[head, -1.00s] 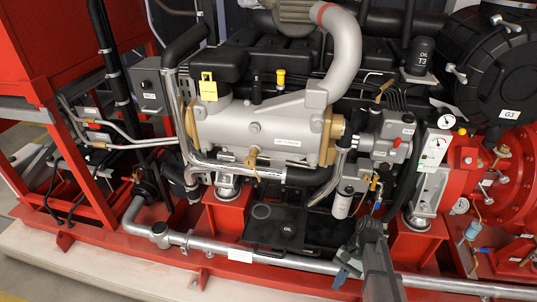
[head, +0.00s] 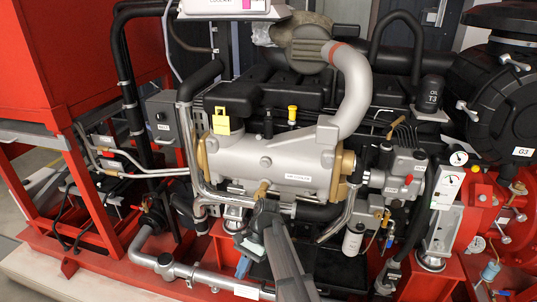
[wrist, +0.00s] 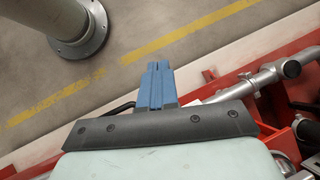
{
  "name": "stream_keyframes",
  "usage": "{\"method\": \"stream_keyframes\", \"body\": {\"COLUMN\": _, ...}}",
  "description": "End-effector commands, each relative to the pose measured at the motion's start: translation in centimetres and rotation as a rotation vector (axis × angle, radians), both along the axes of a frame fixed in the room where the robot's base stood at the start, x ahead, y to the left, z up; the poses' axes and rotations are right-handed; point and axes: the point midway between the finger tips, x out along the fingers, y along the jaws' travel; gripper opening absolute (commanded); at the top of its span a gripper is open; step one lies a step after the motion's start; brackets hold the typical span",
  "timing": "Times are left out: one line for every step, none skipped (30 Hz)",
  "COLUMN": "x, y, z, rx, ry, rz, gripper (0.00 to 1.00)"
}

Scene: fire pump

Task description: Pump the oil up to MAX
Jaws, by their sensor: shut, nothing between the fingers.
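My gripper (head: 243,268) is in the lower middle of the head view, in front of the engine's lower front. Its blue fingers are together, with nothing between them. They also show in the wrist view (wrist: 156,86), pointing over the grey floor and apart from anything. A black canister marked OIL T3 (head: 433,92) stands at the upper right. I cannot make out a MAX mark or an oil level in either view.
A silver cylinder (head: 265,168) spans the engine's front. A grey pipe (head: 178,268) runs low along the red frame (head: 95,228). The wrist view shows open floor with a yellow line (wrist: 215,42) and a column foot (wrist: 82,40).

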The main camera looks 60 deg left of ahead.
Motion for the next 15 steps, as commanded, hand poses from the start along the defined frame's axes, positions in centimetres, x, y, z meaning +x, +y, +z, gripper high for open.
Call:
{"method": "stream_keyframes", "body": {"x": -1.5, "y": 1.2, "z": 0.4, "rx": 0.001, "ry": 0.001, "rz": 0.008, "gripper": 0.00}}
{"method": "stream_keyframes", "body": {"x": -2.1, "y": 2.1, "z": 0.8, "rx": 0.005, "ry": -0.002, "rz": 0.012, "gripper": 0.00}}
{"method": "stream_keyframes", "body": {"x": -2.8, "y": 3.5, "z": 1.6, "rx": 0.014, "ry": -0.009, "rz": 0.020, "gripper": 0.00}}
{"method": "stream_keyframes", "body": {"x": -3.5, "y": 4.4, "z": 2.2, "rx": 0.019, "ry": -0.015, "rz": 0.025, "gripper": 0.00}}
{"method": "stream_keyframes", "body": {"x": -3.8, "y": 5.2, "z": 2.8, "rx": 0.027, "ry": -0.021, "rz": 0.029, "gripper": 0.00}}
{"method": "stream_keyframes", "body": {"x": -3.4, "y": 5.9, "z": 3.8, "rx": 0.038, "ry": -0.032, "rz": 0.035, "gripper": 0.00}}
{"method": "stream_keyframes", "body": {"x": -3.4, "y": 6.6, "z": 4.5, "rx": 0.046, "ry": -0.040, "rz": 0.041, "gripper": 0.00}}
{"method": "stream_keyframes", "body": {"x": -3.3, "y": 7.3, "z": 5.3, "rx": 0.056, "ry": -0.048, "rz": 0.047, "gripper": 0.00}}
{"method": "stream_keyframes", "body": {"x": -3.4, "y": 8.2, "z": 6.3, "rx": 0.068, "ry": -0.059, "rz": 0.056, "gripper": 0.00}}
{"method": "stream_keyframes", "body": {"x": -3.4, "y": 8.9, "z": 7.1, "rx": 0.077, "ry": -0.067, "rz": 0.062, "gripper": 0.00}}
{"method": "stream_keyframes", "body": {"x": -3.4, "y": 9.7, "z": 8.0, "rx": 0.087, "ry": -0.076, "rz": 0.069, "gripper": 0.00}}
{"method": "stream_keyframes", "body": {"x": -3.4, "y": 10.6, "z": 9.2, "rx": 0.099, "ry": -0.088, "rz": 0.076, "gripper": 0.00}}
{"method": "stream_keyframes", "body": {"x": -3.4, "y": 11.4, "z": 10.2, "rx": 0.109, "ry": -0.096, "rz": 0.082, "gripper": 0.00}}
{"method": "stream_keyframes", "body": {"x": -3.4, "y": 12.1, "z": 11.1, "rx": 0.119, "ry": -0.105, "rz": 0.089, "gripper": 0.00}}
{"method": "stream_keyframes", "body": {"x": -3.5, "y": 13.1, "z": 12.5, "rx": 0.133, "ry": -0.117, "rz": 0.098, "gripper": 0.00}}
